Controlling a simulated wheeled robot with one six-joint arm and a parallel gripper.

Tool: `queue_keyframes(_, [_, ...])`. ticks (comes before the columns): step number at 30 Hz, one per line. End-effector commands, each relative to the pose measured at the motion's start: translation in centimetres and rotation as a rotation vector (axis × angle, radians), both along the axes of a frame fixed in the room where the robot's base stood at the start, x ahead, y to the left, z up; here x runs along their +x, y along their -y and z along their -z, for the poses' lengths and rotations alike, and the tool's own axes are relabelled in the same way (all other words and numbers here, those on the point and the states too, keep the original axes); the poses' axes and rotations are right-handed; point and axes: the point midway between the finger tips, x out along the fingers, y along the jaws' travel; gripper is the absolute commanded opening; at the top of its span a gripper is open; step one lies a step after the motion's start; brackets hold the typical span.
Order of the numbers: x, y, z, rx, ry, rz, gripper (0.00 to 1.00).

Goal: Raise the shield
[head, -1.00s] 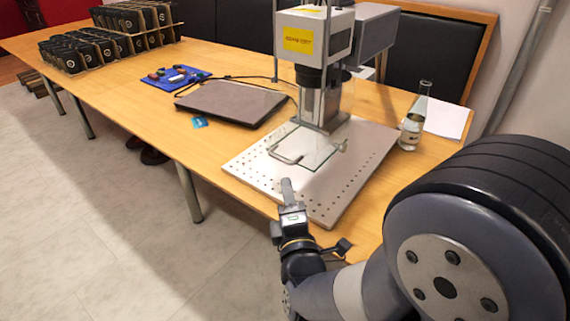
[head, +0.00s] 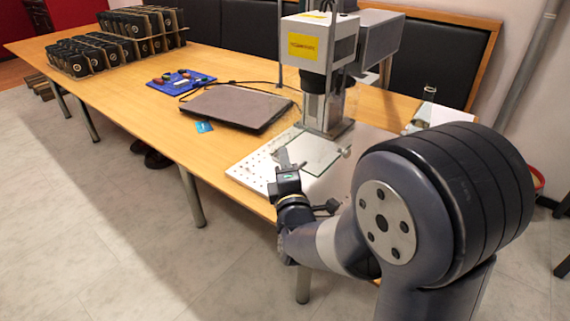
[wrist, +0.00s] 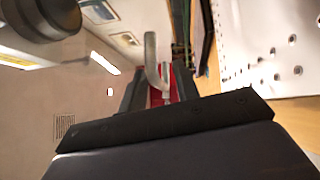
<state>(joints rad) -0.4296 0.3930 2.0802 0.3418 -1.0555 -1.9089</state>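The shield (head: 318,152) is a clear pane lying low over the perforated base plate (head: 243,176), below the head of the laser marker (head: 318,45). Its pale bent handle (wrist: 151,58) shows in the wrist view, with its lower end between my fingers. My gripper (head: 284,160) is at the near left edge of the shield in the head view and hides most of the handle there. In the wrist view my gripper (wrist: 160,88) has its two dark fingers apart, with a red gap between them. I cannot tell whether either finger touches the handle.
A closed laptop (head: 236,107) and a blue tray of small parts (head: 181,82) lie left of the marker. Racks of dark boxes (head: 85,56) stand at the far left.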

Motion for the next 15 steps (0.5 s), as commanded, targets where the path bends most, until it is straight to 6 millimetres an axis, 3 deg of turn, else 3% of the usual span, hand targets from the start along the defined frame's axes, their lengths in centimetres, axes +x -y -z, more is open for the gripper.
queue_keyframes(2, [-0.02, 0.00, 0.01, 0.000, 0.000, 0.000, 0.30])
queue_keyframes(13, [-0.05, 0.01, 0.02, 0.000, 0.000, 0.000, 0.00])
queue_keyframes(15, [-0.05, 0.01, 0.02, 0.000, 0.000, 0.000, 0.00])
